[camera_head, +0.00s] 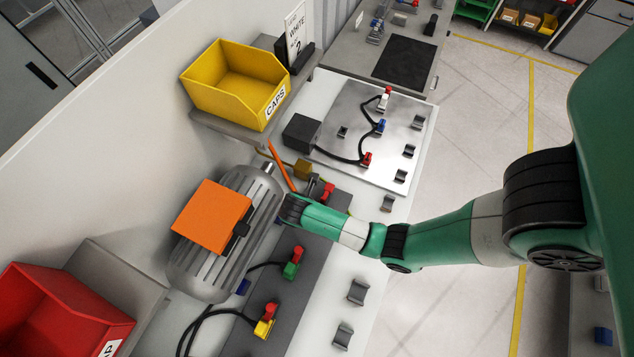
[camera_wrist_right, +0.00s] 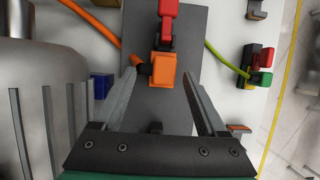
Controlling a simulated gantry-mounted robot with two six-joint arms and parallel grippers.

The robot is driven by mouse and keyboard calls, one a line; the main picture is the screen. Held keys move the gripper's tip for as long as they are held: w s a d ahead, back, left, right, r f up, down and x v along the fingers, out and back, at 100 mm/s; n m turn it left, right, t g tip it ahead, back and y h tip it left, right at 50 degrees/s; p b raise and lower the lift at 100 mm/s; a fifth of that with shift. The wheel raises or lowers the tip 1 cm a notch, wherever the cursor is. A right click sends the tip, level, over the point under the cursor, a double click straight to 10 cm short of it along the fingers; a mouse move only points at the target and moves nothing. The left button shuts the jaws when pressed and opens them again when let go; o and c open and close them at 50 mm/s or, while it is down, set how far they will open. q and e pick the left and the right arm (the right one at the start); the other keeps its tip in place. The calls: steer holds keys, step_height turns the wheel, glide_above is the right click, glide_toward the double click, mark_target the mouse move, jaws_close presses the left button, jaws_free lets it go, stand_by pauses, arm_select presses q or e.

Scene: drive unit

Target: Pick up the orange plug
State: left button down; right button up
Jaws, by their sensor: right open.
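In the right wrist view, the orange plug (camera_wrist_right: 162,68) sits over a dark grey strip (camera_wrist_right: 160,110), with a red part (camera_wrist_right: 168,8) just beyond it. An orange cable (camera_wrist_right: 88,18) comes in towards it from the upper left. My right gripper (camera_wrist_right: 159,76) is open, with one finger on each side of the plug near the fingertips. I cannot tell whether the fingers touch it. In the head view, the orange cable (camera_head: 281,168) shows beside the motor, and my right wrist largely hides the plug area. My left gripper is not in view.
A grey motor (camera_head: 197,272) with an orange box (camera_head: 211,216) stands left of my right wrist. Green (camera_head: 291,269) and yellow (camera_head: 264,328) plugs lie nearer the front. A yellow caps bin (camera_head: 228,92) and a red bin (camera_head: 60,320) stand at left.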

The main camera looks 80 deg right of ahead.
steer(key=x, duration=0.4)
steer(key=shift+s+f, duration=0.2)
steer(key=shift+s, duration=0.15)
steer(key=shift+c, duration=0.3)
jaws_close()
steer(key=shift+r, duration=0.1)
